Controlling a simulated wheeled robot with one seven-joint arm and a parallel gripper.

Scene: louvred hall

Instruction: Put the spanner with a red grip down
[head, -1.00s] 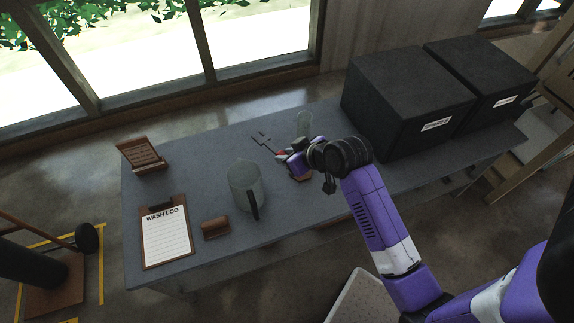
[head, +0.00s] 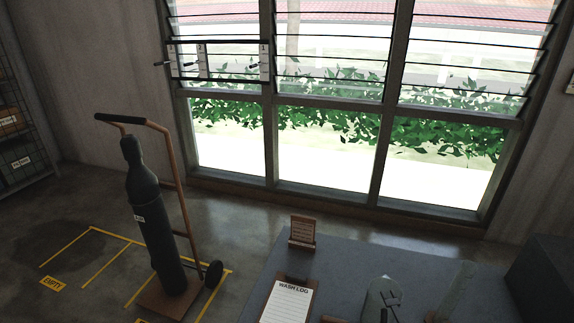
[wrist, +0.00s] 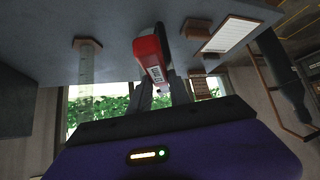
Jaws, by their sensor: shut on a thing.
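The spanner with a red grip (wrist: 150,58) shows in the wrist view, its red grip with a white label just beyond my gripper (wrist: 162,88). My gripper is shut on it. The grey tabletop (wrist: 60,20) lies behind the spanner in that view. The far end of the spanner is not clear, and I cannot tell whether it touches the table. The table also shows at the bottom right of the head view (head: 345,258), where neither my gripper nor the red grip can be made out.
On the table are a clear jug (head: 374,298), a measuring cylinder (head: 457,285), a wash log clipboard (head: 288,303), a small brown sign (head: 302,232) and a dark box (head: 545,275). A gas cylinder (head: 155,220) on a trolley stands left of the table. Windows line the back.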

